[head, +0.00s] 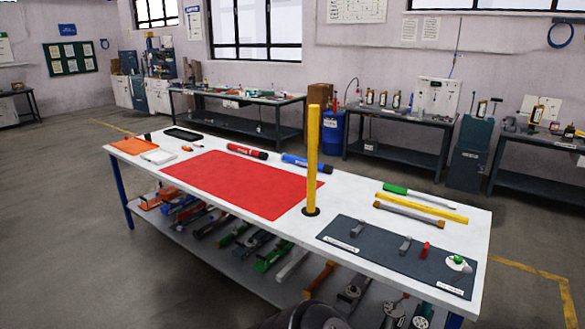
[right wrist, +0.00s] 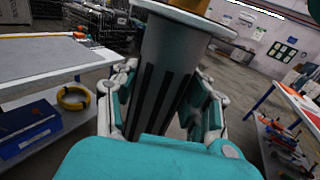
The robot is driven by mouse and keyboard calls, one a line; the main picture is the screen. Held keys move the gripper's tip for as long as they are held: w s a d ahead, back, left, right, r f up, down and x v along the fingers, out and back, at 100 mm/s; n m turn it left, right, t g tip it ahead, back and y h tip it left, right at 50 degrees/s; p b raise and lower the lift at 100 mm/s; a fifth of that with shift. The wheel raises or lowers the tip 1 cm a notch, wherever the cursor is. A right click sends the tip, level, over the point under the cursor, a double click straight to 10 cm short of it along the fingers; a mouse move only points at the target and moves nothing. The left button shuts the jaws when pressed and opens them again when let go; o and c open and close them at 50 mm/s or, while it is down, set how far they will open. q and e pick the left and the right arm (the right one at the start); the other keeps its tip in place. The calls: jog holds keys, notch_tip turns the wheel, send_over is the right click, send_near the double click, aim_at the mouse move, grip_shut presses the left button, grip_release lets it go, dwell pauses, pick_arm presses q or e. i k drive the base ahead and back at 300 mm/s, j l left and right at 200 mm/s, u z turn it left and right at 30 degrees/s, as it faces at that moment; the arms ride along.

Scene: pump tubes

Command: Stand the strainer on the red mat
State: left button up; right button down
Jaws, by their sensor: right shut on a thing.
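The red mat (head: 240,182) lies flat and bare on the white workbench in the head view. A pale grey cylinder with dark lengthwise slots, which looks like the strainer (right wrist: 163,65), fills the middle of the right wrist view. It has a wide white flange at its upper end, with a brass-coloured part beyond it. My right gripper (right wrist: 165,100) is shut around the slotted body, a finger on each side. The strainer's lower end is hidden behind the gripper. Neither the strainer nor the right gripper can be made out in the head view. My left gripper is not in view.
A red tube (head: 247,151) and a blue tube (head: 307,163) lie behind the mat. A dark tool mat (head: 385,262) with small parts occupies the bench's right end.

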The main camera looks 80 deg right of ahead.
aim_at(225, 181)
jog(key=i+l+z, duration=0.25)
jog(key=l, duration=0.4)
jog(key=i+l+z, duration=0.25)
jog(key=l, duration=0.4)
jog(key=i+l+z, duration=0.25)
jog(key=l, duration=0.3)
jog(key=i+l+z, duration=0.25)
jog(key=l, duration=0.3)
jog(key=i+l+z, duration=0.25)
jog(key=i+l, duration=0.6)
jog(key=l, duration=0.05)
